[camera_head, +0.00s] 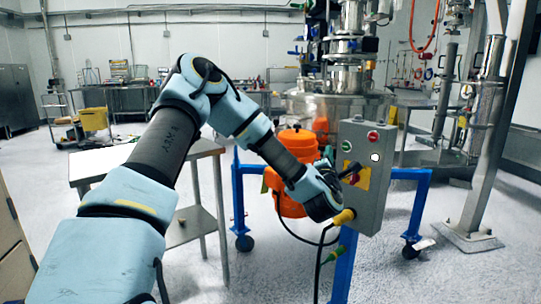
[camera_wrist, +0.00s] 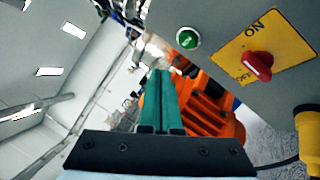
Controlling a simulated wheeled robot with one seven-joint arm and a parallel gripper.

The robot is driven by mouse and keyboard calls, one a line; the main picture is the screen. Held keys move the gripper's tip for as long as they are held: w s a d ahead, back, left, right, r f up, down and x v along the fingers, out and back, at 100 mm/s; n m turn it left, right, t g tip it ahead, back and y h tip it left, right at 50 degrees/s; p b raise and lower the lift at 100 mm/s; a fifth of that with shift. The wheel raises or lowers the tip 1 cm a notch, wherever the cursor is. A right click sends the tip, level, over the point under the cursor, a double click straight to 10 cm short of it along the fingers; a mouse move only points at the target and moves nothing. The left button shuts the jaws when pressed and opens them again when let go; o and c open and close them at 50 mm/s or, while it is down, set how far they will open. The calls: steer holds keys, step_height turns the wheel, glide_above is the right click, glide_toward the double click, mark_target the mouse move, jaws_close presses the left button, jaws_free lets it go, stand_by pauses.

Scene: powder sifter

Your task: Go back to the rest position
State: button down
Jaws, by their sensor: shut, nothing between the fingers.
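The box fills the upper right of the wrist view. It carries a green button (camera_wrist: 187,39) and a red rotary switch (camera_wrist: 257,65) on a yellow plate (camera_wrist: 235,58). The fingers point past the box's left side. I cannot tell whether they touch it.
An orange motor housing (camera_head: 297,145) hangs behind my forearm within a blue wheeled frame (camera_head: 238,185). A metal table (camera_head: 100,160) stands left, below my arm. A yellow cable connector (camera_head: 343,217) sticks out beneath the box. Open floor lies at lower right.

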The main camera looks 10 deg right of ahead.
steer(key=s+a+f+m+g+y+p, duration=0.1)
steer(key=a+f+m+g+y+p, duration=0.15)
steer(key=a+m+g, duration=0.5)
steer(key=s+a+f+m+g+y+p, duration=0.1)
steer(key=a+m+g+y+p, duration=0.2)
steer(key=a+m, duration=0.85)
steer(key=s+a+r+g+y+p, duration=0.2)
steer(key=s+a, duration=0.6)
steer(key=a, duration=0.4)
steer(key=s+a+r+g+y+p, duration=0.1)
steer(key=s+a+g+y+p, duration=0.1)
steer(key=s+a, duration=0.6)
steer(key=a+g, duration=0.1)
steer(key=a, duration=0.3)
steer(key=shift+r+g, duration=0.35)
